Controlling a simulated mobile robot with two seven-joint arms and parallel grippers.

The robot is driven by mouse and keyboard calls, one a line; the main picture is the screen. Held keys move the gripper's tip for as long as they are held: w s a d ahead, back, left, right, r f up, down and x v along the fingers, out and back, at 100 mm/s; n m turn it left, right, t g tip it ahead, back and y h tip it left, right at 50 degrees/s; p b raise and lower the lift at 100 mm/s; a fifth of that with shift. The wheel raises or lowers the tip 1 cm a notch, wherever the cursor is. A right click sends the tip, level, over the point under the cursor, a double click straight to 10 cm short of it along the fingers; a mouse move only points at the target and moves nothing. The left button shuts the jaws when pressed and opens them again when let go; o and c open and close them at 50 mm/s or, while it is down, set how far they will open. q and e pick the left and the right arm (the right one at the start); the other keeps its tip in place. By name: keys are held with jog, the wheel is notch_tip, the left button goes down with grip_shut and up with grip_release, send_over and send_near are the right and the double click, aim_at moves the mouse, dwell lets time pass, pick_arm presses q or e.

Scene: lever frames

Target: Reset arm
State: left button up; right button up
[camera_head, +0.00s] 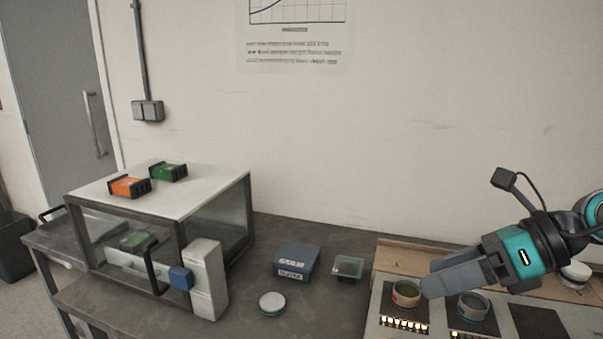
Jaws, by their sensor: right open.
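My right gripper (428,284) comes in from the right on its teal and dark grey arm. The fingers look empty. I cannot tell whether they touch that container. A second round container (473,306) stands on the panel just below the gripper in the picture. My left gripper does not show.
The panel (568,313) has lit indicators along its front. A glass-fronted box (205,190) carries an orange block (129,187) and a green block (168,172). A blue box (296,261), a small green-topped container (347,268) and a round white-topped item (272,303) sit on the dark table (320,315).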

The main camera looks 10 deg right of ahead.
jog(key=w+a+r+m+t+y, duration=0.3)
jog(key=a+r+m+t+y, duration=0.15)
jog(key=m+t, duration=0.75)
jog(key=d+f+m+t+h, duration=0.1)
jog(key=d+f+m+h, duration=0.3)
jog(key=m+h, duration=0.45)
jog(key=d+f+m+t+h, duration=0.1)
jog(key=d+f+m+h, duration=0.35)
jog(key=m, duration=0.75)
jog(key=s+a+f+m+g+h, duration=0.1)
jog(key=s+f+m+g+h, duration=0.1)
jog(key=s+f+m+g, duration=0.3)
jog(key=a+f+m+g+h, duration=0.1)
jog(key=f+g+h, duration=0.1)
jog(key=f, duration=0.6)
jog(key=s+a+f+m+g+y, duration=0.1)
jog(key=s+a+f+g+y, duration=0.1)
jog(key=s+a+f+g, duration=0.4)
jog(key=s+a+f+m+g+y, duration=0.1)
jog(key=s+a+f+m+g, duration=0.15)
jog(key=s, duration=0.55)
jog(key=w+a+f+t+y+b, duration=0.1)
jog(key=w+f+t, duration=0.2)
jog(key=f, duration=0.3)
jog(key=w+a+f+n+t+b, duration=0.1)
jog(key=w+f+t+b, duration=0.1)
jog(key=w+f+t, duration=0.2)
notch_tip(320, 180, down, 2)
jog(key=shift+w+f+y, duration=0.15)
jog(key=shift+y, duration=0.2)
